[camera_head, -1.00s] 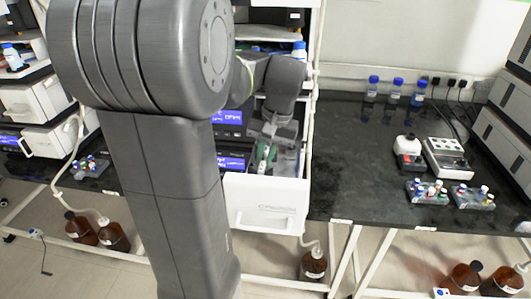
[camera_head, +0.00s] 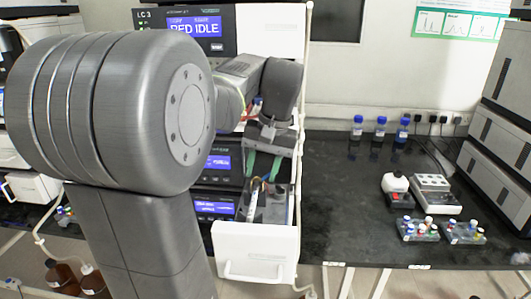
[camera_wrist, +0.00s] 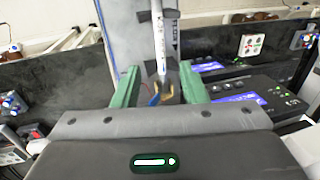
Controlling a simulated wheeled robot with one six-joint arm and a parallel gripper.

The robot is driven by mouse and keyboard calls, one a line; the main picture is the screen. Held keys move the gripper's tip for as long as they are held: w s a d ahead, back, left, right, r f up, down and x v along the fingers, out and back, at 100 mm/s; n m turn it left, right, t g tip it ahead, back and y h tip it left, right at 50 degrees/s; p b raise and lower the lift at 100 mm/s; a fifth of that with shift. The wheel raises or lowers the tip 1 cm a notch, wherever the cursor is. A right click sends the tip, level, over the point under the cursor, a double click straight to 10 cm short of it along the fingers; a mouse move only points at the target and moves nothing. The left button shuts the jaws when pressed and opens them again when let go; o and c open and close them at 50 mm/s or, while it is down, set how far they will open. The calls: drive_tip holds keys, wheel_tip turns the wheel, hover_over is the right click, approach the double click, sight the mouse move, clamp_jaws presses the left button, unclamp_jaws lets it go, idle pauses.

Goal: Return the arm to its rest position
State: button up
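My gripper (camera_head: 263,168) is over an open white drawer (camera_head: 255,240) of the LC 3 stack in the head view. Its two green fingers are spread apart. In the wrist view my gripper (camera_wrist: 158,88) also shows open, with a slim white column (camera_wrist: 160,45) between the fingers and a gap on each side. Blue and yellow parts show at the column's near end.
The LC 3 stack (camera_head: 190,30) rises behind my arm, close to the gripper. On the black bench (camera_head: 340,200) at right are blue-capped bottles (camera_head: 381,128), vial racks (camera_head: 418,230) and a white device (camera_head: 435,192). The bench's left part is clear.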

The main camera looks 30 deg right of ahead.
sight(253, 204)
drive_tip(key=v, duration=0.4)
drive_tip(key=shift+r, duration=0.15)
drive_tip(key=x, duration=1.4)
drive_tip(key=shift+b, duration=0.4)
drive_tip(key=shift+r, duration=0.25)
